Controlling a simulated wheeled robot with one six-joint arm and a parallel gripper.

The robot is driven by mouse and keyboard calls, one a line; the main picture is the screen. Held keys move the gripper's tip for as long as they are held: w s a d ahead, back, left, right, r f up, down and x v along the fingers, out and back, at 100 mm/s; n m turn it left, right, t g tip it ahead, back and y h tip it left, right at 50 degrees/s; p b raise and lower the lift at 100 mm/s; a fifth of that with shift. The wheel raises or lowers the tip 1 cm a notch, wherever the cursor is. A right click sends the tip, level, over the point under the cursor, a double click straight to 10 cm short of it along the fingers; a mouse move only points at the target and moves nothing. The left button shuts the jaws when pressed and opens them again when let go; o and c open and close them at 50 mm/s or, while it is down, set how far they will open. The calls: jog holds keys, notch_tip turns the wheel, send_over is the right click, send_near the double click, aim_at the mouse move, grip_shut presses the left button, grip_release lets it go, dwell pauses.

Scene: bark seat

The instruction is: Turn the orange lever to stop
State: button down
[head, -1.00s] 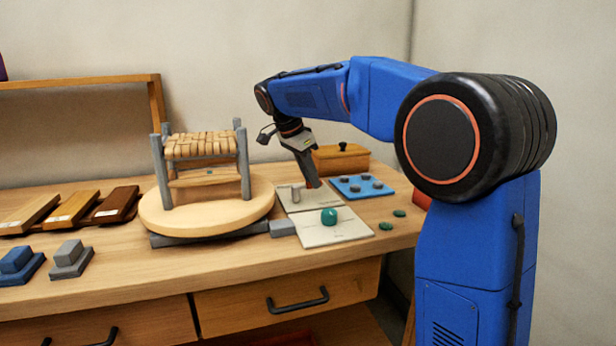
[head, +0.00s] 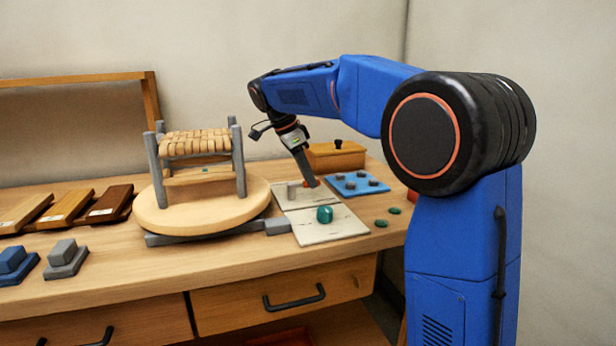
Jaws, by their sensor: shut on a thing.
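My gripper (head: 309,182) points down at the back of a pale plate (head: 290,205) on the bench. It is shut on the orange lever (head: 314,183), of which only a small orange end shows beside the fingertips. The rest of the lever is hidden by the fingers. I cannot read a stop mark on the plate.
A round wooden turntable (head: 160,215) with a woven stool (head: 196,144) is at left. A blue tray (head: 345,190) with dark knobs and a wooden box (head: 335,160) are close behind and right. A teal stone (head: 324,214) sits on the front plate (head: 345,228).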

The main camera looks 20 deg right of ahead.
jog(key=c, duration=1.7)
grip_release()
jog(key=shift+o, duration=0.2)
jog(key=v, duration=1.7)
jog(key=shift+r, duration=0.2)
jog(key=s+d+f+n+t+y, duration=0.1)
jog(key=s+d+f+n, duration=0.4)
jog(key=s, duration=0.4)
jog(key=s+d+f+n+t+y, duration=0.1)
jog(key=s+d+f+n+y, duration=0.15)
jog(key=s+f+n, duration=0.55)
jog(key=s+d+f+n+t, duration=0.1)
jog(key=s+f+n, duration=0.1)
jog(key=s+f, duration=0.8)
jog(key=s+d+f+n+t+y, duration=0.1)
jog(key=s+f+n, duration=0.2)
jog(key=s+f, duration=0.7)
jog(key=shift+s+f+t, duration=0.2)
jog(key=shift+s+t, duration=0.15)
jog(key=shift+t, duration=0.05)
